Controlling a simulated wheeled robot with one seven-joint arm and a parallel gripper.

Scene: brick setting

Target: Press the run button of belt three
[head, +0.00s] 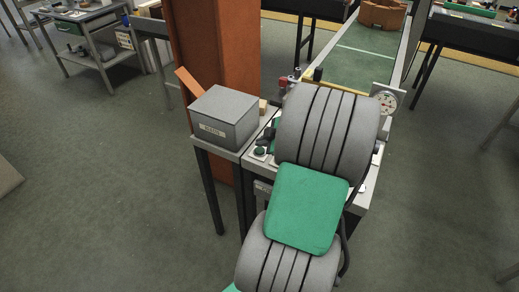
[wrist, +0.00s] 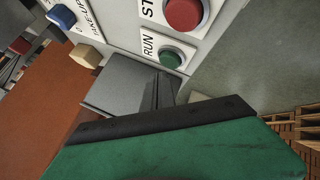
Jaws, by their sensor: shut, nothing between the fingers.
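The green RUN button (wrist: 171,58) sits on a white label plate on the light panel (wrist: 115,22) in the wrist view. A red button (wrist: 184,13), its label partly cut off as "ST", is just above it. My gripper (wrist: 160,77) is shut and empty, its narrow dark fingers pointing toward the RUN button. The fingertips appear close below the button; I cannot tell whether they touch it. No belt number is readable. In the head view my arm covers most of the control stand, and a green button (head: 260,152) shows at its left edge.
A blue button (wrist: 61,16) and a wooden block (wrist: 86,55) are at the wrist view's upper left. In the head view, a grey labelled box (head: 224,117) stands left of the panel, beside a brown pillar (head: 215,60). A green belt (head: 365,65) runs behind, with a round gauge (head: 388,100).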

